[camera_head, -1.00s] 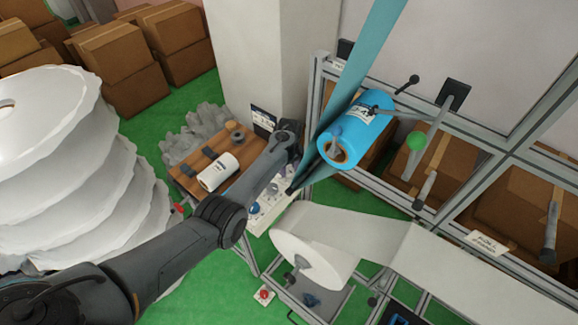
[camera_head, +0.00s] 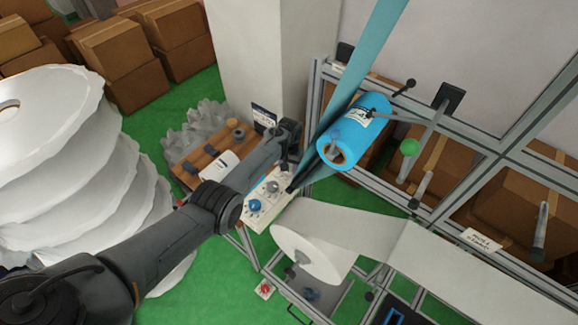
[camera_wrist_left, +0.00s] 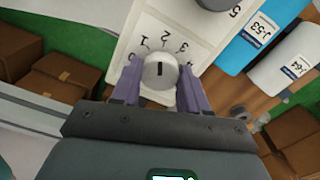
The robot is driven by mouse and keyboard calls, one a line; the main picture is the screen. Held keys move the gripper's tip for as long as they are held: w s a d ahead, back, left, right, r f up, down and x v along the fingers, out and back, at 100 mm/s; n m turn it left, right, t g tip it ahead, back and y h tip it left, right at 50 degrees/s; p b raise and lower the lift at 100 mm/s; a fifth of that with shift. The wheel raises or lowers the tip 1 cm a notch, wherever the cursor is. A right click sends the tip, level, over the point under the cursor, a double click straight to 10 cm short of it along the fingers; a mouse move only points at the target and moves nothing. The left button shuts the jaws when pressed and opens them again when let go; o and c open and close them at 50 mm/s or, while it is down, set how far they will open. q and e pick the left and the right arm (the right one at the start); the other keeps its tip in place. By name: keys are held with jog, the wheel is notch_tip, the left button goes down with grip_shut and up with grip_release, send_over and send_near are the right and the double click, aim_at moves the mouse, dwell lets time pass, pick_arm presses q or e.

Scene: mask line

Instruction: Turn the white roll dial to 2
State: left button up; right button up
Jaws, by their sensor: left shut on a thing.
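In the left wrist view, the white roll dial (camera_wrist_left: 160,72) sits on a white panel face (camera_wrist_left: 120,52) with numbers 0 to 4 printed around it. Its black mark is about upright in the picture and points roughly at the 2. My left gripper (camera_wrist_left: 159,88) is shut on this dial, a purple finger on either side. In the head view my left gripper (camera_head: 289,162) is at the far end of the control panel (camera_head: 250,222) and hides the held dial. A blue dial (camera_head: 255,205) and a grey dial (camera_head: 272,187) show nearer on that panel.
A blue roll (camera_head: 356,132) hangs on the frame close right of the gripper, with a teal web running past it. A wooden board (camera_head: 190,160) carries another white roll (camera_head: 217,168). Stacked white rolls (camera_head: 80,150) fill the left.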

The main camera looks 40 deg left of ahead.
pick_arm(q)
jog(key=shift+m, duration=0.7)
jog(key=o, duration=1.1)
jog(key=shift+c, duration=0.2)
notch_tip(320, 180, up, 11)
jog(key=p, duration=0.1)
jog(key=shift+p, duration=0.3)
jog(key=shift+f, duration=0.1)
